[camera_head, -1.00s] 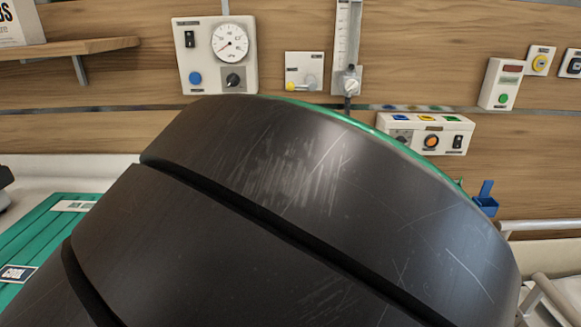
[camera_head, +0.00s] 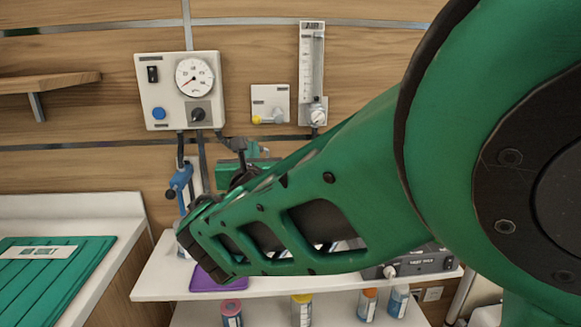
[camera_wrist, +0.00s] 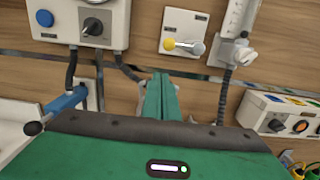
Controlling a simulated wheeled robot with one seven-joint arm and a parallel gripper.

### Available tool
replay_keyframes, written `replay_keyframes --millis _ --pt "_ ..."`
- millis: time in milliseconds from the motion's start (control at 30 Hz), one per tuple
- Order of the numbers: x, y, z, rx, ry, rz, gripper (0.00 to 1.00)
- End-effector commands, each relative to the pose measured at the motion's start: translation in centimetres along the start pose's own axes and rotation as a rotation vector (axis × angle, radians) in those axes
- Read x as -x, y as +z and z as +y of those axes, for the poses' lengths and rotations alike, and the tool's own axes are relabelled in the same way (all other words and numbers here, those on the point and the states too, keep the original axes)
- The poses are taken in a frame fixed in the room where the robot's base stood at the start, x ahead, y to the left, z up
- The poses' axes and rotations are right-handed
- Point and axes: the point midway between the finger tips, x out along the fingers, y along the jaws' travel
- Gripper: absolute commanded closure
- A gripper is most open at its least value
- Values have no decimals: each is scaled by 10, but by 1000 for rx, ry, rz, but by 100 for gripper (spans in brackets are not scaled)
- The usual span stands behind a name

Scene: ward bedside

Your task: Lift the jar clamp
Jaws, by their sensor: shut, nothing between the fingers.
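A blue fitting with a dark round knob, perhaps the jar clamp, stands left of my arm in the head view (camera_head: 181,183). In the wrist view the blue part (camera_wrist: 68,102) lies left of my gripper, apart from the fingers. My gripper (camera_wrist: 163,82) is shut and empty, its green fingers together and pointing toward the wall. In the head view only a bit of green near the wall shows past my arm link, which hides much of the shelf top. A grey part partly hidden behind the fingers cannot be made out.
A white shelf (camera_head: 158,282) carries a purple tray (camera_head: 215,277) and a control box (camera_head: 425,262). Several small bottles stand below. A gauge panel (camera_head: 160,95) with hanging hoses and a flowmeter (camera_head: 312,75) are on the wall. A green mat (camera_head: 40,285) lies at left.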

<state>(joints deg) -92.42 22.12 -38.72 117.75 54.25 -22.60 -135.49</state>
Motion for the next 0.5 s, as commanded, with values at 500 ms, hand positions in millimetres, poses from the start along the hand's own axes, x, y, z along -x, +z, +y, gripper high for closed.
replay_keyframes --millis 500 --pt "-23 19 8 1 9 0 100"
